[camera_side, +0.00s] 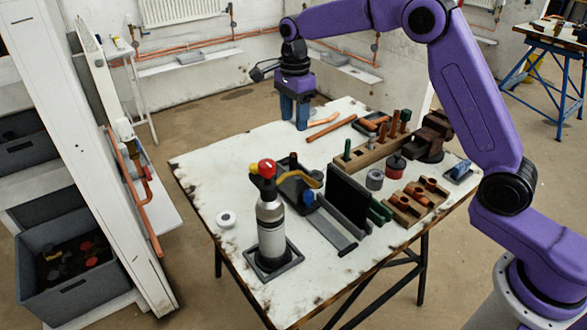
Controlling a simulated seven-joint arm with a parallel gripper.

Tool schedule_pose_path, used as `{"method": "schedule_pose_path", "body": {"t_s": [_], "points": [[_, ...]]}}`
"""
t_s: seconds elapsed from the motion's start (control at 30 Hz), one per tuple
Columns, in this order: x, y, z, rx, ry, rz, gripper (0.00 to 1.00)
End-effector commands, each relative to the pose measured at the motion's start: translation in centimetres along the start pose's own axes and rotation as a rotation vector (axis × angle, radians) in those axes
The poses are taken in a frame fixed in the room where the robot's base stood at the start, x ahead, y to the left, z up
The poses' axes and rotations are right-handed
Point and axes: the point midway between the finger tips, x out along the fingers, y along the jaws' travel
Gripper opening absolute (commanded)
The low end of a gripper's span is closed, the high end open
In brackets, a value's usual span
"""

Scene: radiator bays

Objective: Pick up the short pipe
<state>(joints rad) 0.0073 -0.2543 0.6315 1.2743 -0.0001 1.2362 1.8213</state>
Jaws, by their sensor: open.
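My gripper (295,122) has purple housing and blue fingers. It points down at the far edge of the worktable (220,175), with its fingers apart and nothing seen between them. A short, pale copper piece (323,119) lies just right of the fingers and looks slightly bent. Another short copper pipe (368,124) is by a dark tray farther right. I cannot tell for sure which piece is the short pipe. Whether the fingertips touch the table is unclear.
A torch on a gas bottle (271,228) stands at the front. A wooden rack (365,157) holds upright pieces. A black upright plate (347,195), a wooden block with copper fittings (417,200) and a white roll (226,219) are around.

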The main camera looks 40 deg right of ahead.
Motion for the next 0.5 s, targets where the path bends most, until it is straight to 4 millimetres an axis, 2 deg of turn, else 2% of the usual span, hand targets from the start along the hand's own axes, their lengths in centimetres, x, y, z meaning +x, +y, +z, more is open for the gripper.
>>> {"method": "schedule_pose_path", "body": {"t_s": [0.03, 0.3, 0.5], "points": [[1.1, 0.1, 0.0, 0.0, 0.001, 0.004, 0.53], [6.2, 0.1, 0.0, -0.002, 0.001, 0.004, 0.53], [8.7, 0.0, 0.0, -0.003, 0.0, 0.001, 0.53]]}}
